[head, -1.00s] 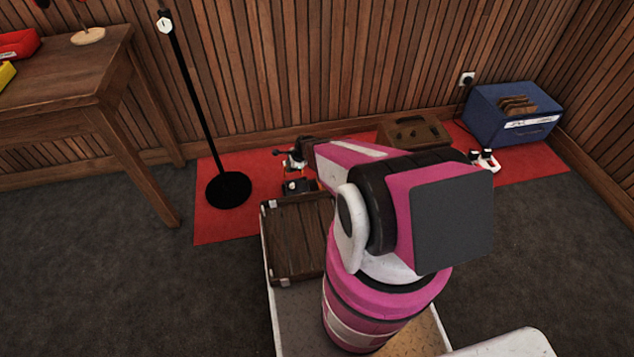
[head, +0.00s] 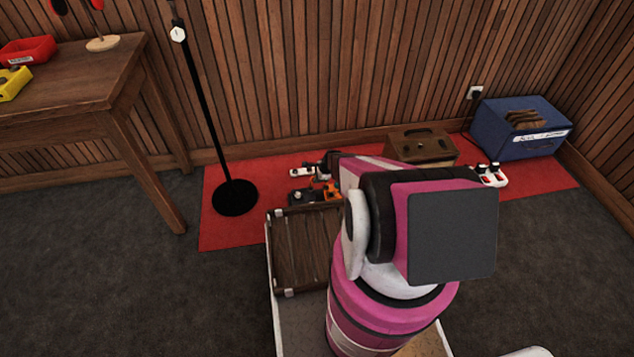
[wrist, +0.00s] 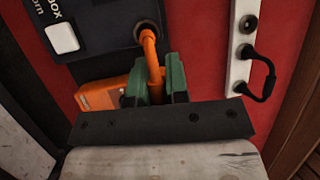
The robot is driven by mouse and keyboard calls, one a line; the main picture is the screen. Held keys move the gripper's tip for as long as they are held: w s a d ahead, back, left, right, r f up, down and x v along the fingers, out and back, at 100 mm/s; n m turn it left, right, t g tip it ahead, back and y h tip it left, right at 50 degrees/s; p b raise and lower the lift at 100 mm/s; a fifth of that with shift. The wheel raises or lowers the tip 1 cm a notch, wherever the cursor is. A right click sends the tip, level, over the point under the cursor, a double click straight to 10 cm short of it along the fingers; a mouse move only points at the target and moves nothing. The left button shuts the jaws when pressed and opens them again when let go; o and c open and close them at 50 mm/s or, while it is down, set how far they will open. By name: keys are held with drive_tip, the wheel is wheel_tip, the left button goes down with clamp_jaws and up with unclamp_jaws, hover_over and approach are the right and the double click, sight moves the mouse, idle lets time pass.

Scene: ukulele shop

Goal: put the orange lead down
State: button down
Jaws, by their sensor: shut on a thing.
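The orange lead (wrist: 151,62) is held between the green fingertips of my gripper (wrist: 158,84) in the wrist view. The lead runs up from the jaws to a round socket (wrist: 147,32) on a dark box (wrist: 100,32) with white lettering. Its upper end meets the socket; I cannot tell how deep it sits. The rest of the lead is hidden behind the jaws. In the head view my gripper is low over the red mat (head: 222,228), partly hidden by my arm, with an orange patch (head: 325,190) beside it.
An orange case (wrist: 104,94) lies left of the jaws, and a white strip (wrist: 241,62) with a black cable loop lies right. A black stand (head: 235,197), a brown box (head: 422,146) and a blue amp (head: 520,128) stand on the mat. A wooden table (head: 75,85) is left.

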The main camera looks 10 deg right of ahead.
drive_tip(key=shift+f, duration=1)
drive_tip(key=shift+f, duration=0.15)
drive_tip(key=c, duration=1.1)
unclamp_jaws()
drive_tip(key=v, duration=1.2)
drive_tip(key=s+a+r+n+h, duration=0.1)
drive_tip(key=s+r+n, duration=0.5)
drive_tip(key=r, duration=0.5)
drive_tip(key=s+a+r+n+g+h, duration=0.1)
drive_tip(key=s+r+n, duration=0.4)
drive_tip(key=r, duration=0.6)
drive_tip(key=s+a+r+n+g+h, duration=0.1)
drive_tip(key=s+r+n, duration=0.5)
drive_tip(key=r, duration=0.6)
drive_tip(key=shift+s+a+n+h, duration=0.3)
drive_tip(key=shift+s+a+h, duration=0.55)
drive_tip(key=shift+s, duration=0.2)
